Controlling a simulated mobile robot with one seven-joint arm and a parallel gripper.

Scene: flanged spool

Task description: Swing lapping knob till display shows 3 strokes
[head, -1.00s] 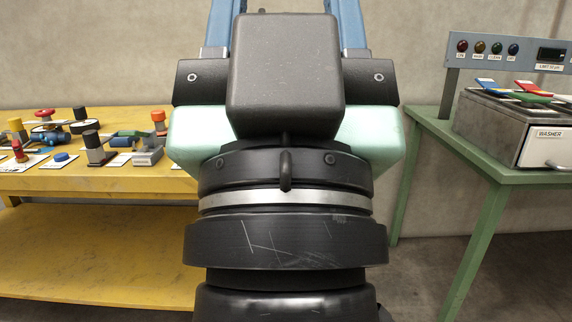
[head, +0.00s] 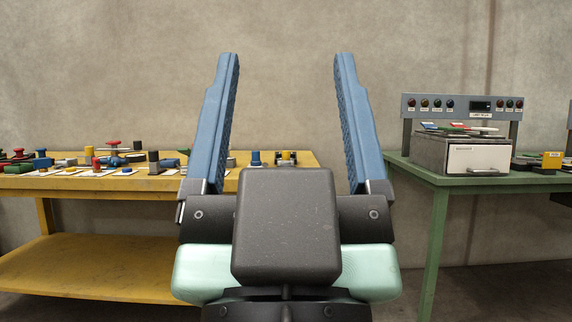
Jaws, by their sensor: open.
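My gripper (head: 287,130) stands upright in the middle of the head view. I cannot pick out the lapping knob among the small parts on the yellow bench. A small dark display (head: 481,105) sits in the grey panel (head: 459,115) above the green table at the right; its reading is too small to tell. My gripper is apart from both tables' objects and hides part of the yellow bench's right end.
The yellow bench (head: 60,184) at the left holds several knobs, valves and fittings. The green table (head: 475,182) at the right carries a washer box (head: 478,157) and a yellow item (head: 551,160). A floor gap lies between the tables, partly behind my arm.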

